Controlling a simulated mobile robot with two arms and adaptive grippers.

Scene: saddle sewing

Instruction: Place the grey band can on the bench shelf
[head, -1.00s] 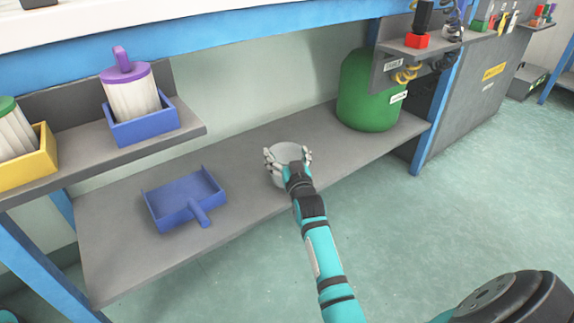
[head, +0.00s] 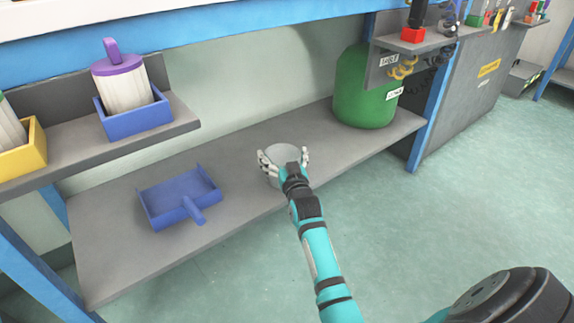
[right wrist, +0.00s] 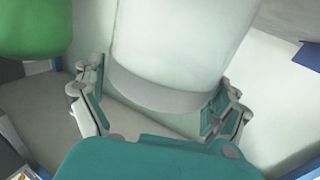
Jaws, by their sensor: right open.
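The grey band can (head: 284,154) stands on the lower bench shelf (head: 120,245), near its front middle. It is pale with a grey band low on its side, which shows in the right wrist view (right wrist: 165,93). My right gripper (head: 284,160) is open, with its fingers on either side of the can. In the right wrist view the fingers (right wrist: 160,98) flank the can and appear apart from it; contact cannot be made out. The can's near side is partly hidden by the gripper in the head view. My left gripper is out of view.
A blue dustpan (head: 178,196) lies on the shelf to the left. A green container (head: 362,95) stands at the shelf's right end. A small upper shelf at the left holds blue (head: 135,120) and yellow (head: 22,160) bins with white canisters. The shelf is bare between dustpan and can.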

